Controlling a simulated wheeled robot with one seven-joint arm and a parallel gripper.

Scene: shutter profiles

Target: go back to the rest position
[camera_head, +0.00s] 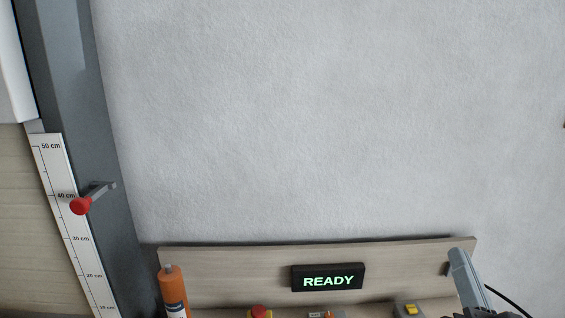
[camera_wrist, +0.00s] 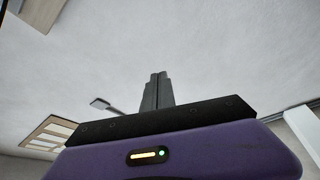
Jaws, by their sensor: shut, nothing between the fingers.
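My gripper (camera_wrist: 156,80) shows in the wrist view as two dark grey fingers side by side, pressed together with nothing between them. They point up the picture toward a plain pale surface and touch nothing that I can see. The purple wrist housing below them carries a yellow light bar and a green dot. I cannot make out my gripper in the head view.
In the head view, a grey upright post (camera_head: 75,130) with a centimetre scale (camera_head: 60,190) and a red-knobbed lever (camera_head: 81,206) stands left. Along the bottom are an orange bottle (camera_head: 172,290), a READY display (camera_head: 328,277), a red button (camera_head: 259,312) and a yellow switch (camera_head: 411,309).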

